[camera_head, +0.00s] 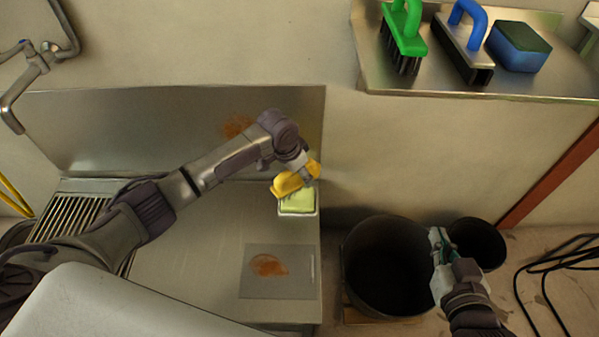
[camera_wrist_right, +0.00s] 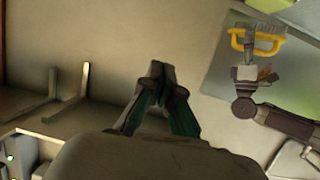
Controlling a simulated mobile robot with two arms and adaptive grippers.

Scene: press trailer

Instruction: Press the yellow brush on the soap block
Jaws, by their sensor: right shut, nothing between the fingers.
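The yellow brush (camera_head: 292,182) is in my left gripper (camera_head: 307,177), which looks shut on its handle. The brush is tilted and overlaps the far edge of the pale green soap block (camera_head: 297,201); I cannot tell whether they touch. The soap sits in a small white dish at the counter's right edge. In the right wrist view the yellow brush (camera_wrist_right: 258,40) shows at the upper right, bristles upward in the picture, with my left gripper (camera_wrist_right: 246,73) below it. My right gripper (camera_head: 437,243) is shut and empty, right of the counter over the dark bins; its fingers converge in its wrist view (camera_wrist_right: 157,70).
A metal counter (camera_head: 195,260) carries a grey sheet with an orange stain (camera_head: 267,265). A large dark bin (camera_head: 385,265) and a smaller one (camera_head: 477,243) stand right of it. A shelf (camera_head: 440,75) holds a green brush, a blue brush and a sponge. A black cable lies at right.

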